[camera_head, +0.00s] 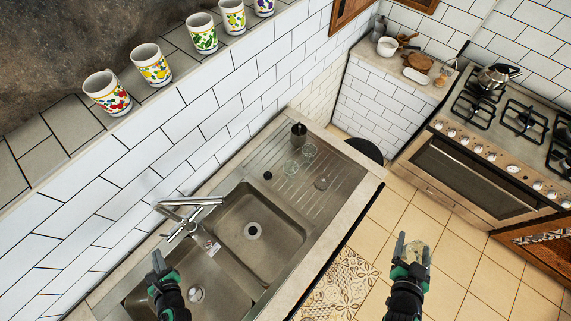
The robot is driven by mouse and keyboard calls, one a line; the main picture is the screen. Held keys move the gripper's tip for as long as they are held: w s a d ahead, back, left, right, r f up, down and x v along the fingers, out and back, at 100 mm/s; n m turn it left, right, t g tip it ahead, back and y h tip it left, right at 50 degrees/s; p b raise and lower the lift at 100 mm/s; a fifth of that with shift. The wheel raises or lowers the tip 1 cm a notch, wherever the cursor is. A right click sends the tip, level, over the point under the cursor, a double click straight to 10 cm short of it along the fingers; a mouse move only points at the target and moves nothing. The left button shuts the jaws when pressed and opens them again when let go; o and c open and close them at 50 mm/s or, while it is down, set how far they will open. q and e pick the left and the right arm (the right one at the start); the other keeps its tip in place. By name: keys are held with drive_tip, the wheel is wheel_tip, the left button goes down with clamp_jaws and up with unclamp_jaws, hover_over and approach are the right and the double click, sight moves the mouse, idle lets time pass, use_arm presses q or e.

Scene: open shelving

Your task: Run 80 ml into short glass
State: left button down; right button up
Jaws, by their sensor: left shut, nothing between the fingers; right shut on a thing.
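My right gripper (411,252) is shut on a clear glass (417,251), held over the tiled floor to the right of the counter. The gripper hides part of this glass, and any content cannot be made out. Several small vessels stand on the drainboard: a clear glass (309,150), another clear glass (291,168), a small clear vessel (321,183) and a dark metal cup (299,131). I cannot tell which is the short glass. The faucet (190,203) stands behind the double sink. My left gripper (158,262) is shut and empty over the sink's left side.
A small black round thing (267,175) lies on the drainboard (275,150). Patterned mugs (107,92) line the ledge. A stove (490,150) stands at right.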

drive_tip(key=shift+r+b, duration=0.25)
drive_tip(key=shift+b, duration=0.15)
drive_tip(key=shift+f, duration=0.1)
use_arm(q)
drive_tip(key=s+r, duration=0.1)
drive_tip(key=d+r, duration=0.1)
drive_tip(key=shift+s+r, duration=0.3)
drive_tip(key=shift+s, duration=0.1)
drive_tip(key=shift+d, duration=0.1)
